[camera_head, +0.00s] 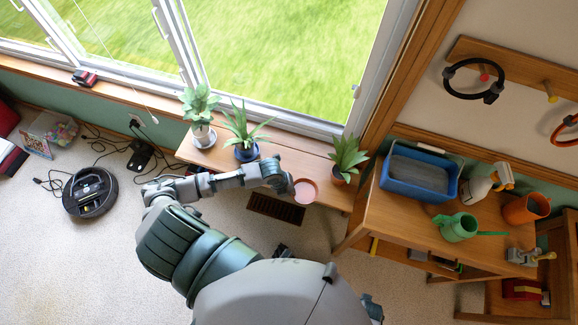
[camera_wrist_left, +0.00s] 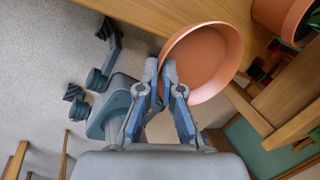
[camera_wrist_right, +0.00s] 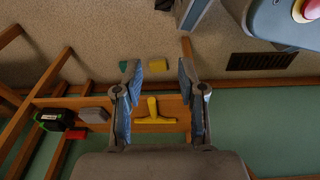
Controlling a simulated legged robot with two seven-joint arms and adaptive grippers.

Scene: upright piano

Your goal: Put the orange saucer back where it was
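The orange saucer (camera_head: 306,191) is held at the front edge of the wooden bench, between the blue-potted plant and the orange-potted plant. It is large in the left wrist view (camera_wrist_left: 212,58), tilted, with its inside showing. My left gripper (camera_head: 290,187) has its fingers on the saucer's near rim; they also show in the left wrist view (camera_wrist_left: 161,78). Whether the saucer touches the bench, I cannot tell. My right gripper (camera_wrist_right: 158,75) is open, with nothing between its fingers. It is low, over the carpet near a wooden shelf.
The bench (camera_head: 292,153) carries a white-potted plant (camera_head: 200,112), a blue-potted plant (camera_head: 245,135) and an orange-potted plant (camera_head: 347,158). A table (camera_head: 400,222) at right holds a blue tub (camera_head: 420,172) and a green watering can (camera_head: 459,227). A robot vacuum (camera_head: 90,192) sits on the carpet.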

